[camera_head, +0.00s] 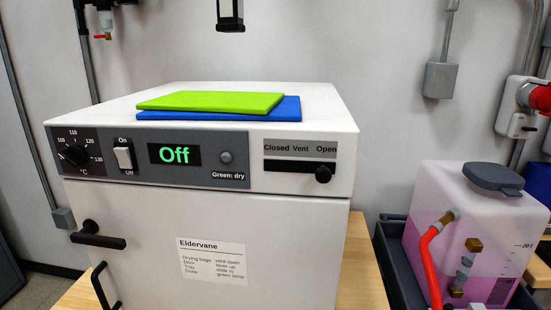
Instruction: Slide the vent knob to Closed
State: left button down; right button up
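The vent knob (323,174) is a round black knob on the right part of the white oven's front panel. It sits at the right end of a dark horizontal slot (285,165), below the word Open. The vent label (299,149) above the slot reads Closed at the left, Vent in the middle and Open at the right. The white oven (305,215) stands on a wooden surface, and its display (174,154) reads Off in green. Neither of my grippers shows in the head view, and nothing touches the knob.
A green pad (210,101) lies on a blue pad (290,109) on the oven's top. A black door handle (98,241) sticks out at the left. A jug with pink liquid (480,230) stands in a dark tray at the right. The space before the knob is clear.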

aim_at(323, 174)
jog(key=k+l+u, duration=0.3)
jog(key=l, duration=0.35)
jog(key=k+l+u, duration=0.25)
jog(key=k+l, duration=0.2)
jog(key=l, duration=0.15)
jog(key=k+l+u, duration=0.3)
jog(key=k+l, duration=0.15)
jog(key=l, duration=0.1)
